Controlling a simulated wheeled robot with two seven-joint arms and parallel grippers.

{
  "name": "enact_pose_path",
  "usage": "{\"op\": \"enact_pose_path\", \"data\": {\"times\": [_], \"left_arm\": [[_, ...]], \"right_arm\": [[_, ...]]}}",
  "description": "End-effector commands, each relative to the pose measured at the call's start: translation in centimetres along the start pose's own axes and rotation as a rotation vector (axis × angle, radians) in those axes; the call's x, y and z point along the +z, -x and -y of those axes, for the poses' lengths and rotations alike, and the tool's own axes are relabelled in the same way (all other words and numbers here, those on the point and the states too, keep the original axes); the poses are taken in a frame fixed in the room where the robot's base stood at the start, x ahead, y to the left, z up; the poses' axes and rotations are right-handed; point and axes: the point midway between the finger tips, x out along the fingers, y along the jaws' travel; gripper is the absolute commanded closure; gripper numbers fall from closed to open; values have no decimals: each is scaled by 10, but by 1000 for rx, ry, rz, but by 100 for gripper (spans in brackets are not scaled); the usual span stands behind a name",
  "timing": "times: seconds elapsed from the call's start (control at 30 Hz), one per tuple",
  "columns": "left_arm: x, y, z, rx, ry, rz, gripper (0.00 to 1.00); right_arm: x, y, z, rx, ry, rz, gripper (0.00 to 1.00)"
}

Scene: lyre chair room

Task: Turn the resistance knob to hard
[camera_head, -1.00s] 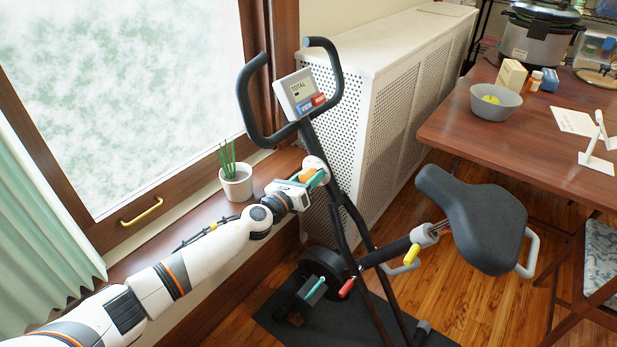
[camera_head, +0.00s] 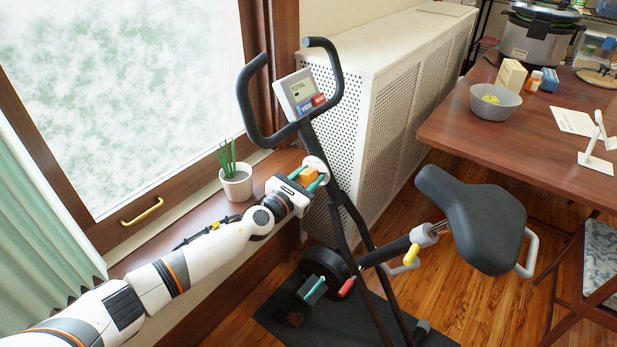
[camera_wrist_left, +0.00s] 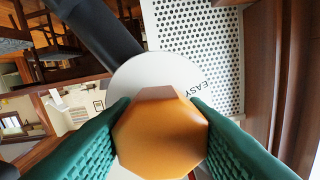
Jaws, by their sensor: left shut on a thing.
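The orange faceted resistance knob (camera_head: 308,176) sits on a round white dial plate (camera_head: 318,164) on the exercise bike's dark post. In the left wrist view the knob (camera_wrist_left: 160,135) fills the space between two green ribbed fingers, in front of the white dial plate (camera_wrist_left: 165,72). The word EASY shows at the plate's right edge; any other dial marking is hidden or unreadable. My left gripper (camera_head: 307,177) is shut on the knob, a finger on each side. My right gripper is not in view.
The bike's handlebar (camera_head: 256,125) and display (camera_head: 300,93) rise above the knob. A potted plant (camera_head: 236,183) stands on the sill left of it. A perforated white radiator cover (camera_head: 385,115) is behind. The bike seat (camera_head: 475,215) and wooden table (camera_head: 460,135) are to the right.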

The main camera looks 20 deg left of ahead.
Motion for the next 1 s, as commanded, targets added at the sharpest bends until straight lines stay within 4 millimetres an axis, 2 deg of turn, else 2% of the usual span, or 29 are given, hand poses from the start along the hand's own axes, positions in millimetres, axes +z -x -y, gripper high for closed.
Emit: {"op": "enact_pose_path", "data": {"times": [0.3,0.33,0.43,0.77,0.83,1.0], "left_arm": [[4,1,-1,3,-4,7,83],[4,1,-1,3,-4,7,56],[3,1,-1,2,-3,5,39],[1,3,0,1,-2,2,39],[1,9,0,0,-2,3,39],[1,39,0,1,-3,5,39]], "right_arm": [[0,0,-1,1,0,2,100],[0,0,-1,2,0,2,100],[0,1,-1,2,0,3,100],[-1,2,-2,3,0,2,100],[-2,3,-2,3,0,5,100],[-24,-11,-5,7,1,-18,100]]}}
